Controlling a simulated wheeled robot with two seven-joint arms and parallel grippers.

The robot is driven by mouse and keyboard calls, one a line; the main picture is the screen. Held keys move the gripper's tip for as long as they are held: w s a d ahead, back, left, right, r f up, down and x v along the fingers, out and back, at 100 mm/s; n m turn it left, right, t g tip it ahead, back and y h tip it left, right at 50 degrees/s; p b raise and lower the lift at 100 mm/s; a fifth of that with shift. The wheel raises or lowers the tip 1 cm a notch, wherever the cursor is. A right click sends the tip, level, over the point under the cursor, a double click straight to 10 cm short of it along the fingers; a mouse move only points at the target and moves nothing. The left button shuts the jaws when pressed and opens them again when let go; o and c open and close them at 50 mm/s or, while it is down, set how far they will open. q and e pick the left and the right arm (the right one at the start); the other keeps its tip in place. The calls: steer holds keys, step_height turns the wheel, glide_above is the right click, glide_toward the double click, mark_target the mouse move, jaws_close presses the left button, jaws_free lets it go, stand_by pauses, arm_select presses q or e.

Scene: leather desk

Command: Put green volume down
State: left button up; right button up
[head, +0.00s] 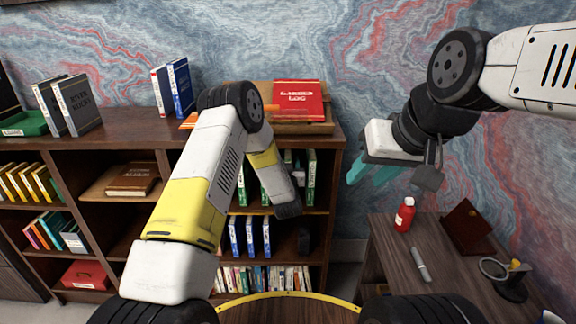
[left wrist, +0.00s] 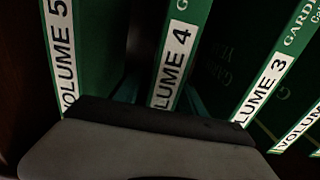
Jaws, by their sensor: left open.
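Green volumes stand upright in the bookcase's upper compartment, where one green book (head: 310,178) shows right of my left wrist. The left wrist view shows Volume 5 (left wrist: 62,50), Volume 4 (left wrist: 178,55) and Volume 3 (left wrist: 265,88), with white labels on green spines. My left gripper (left wrist: 163,98) reaches into this compartment, open, with teal fingers dimly visible either side of Volume 4. Whether they touch it is unclear. In the head view my left arm hides its fingers and some books. My right gripper (head: 374,174) is open and empty above the side table.
A red log book (head: 297,100) lies on a wooden stand atop the bookcase (head: 120,128). Blue volumes (head: 250,237) fill a lower shelf. The side table (head: 385,240) holds a red bottle (head: 404,215), a marker (head: 420,264) and a magnifier (head: 494,268).

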arm_select(q)
steer(key=s, duration=0.9)
steer(key=shift+s, duration=0.35)
steer(key=shift+r, duration=0.1)
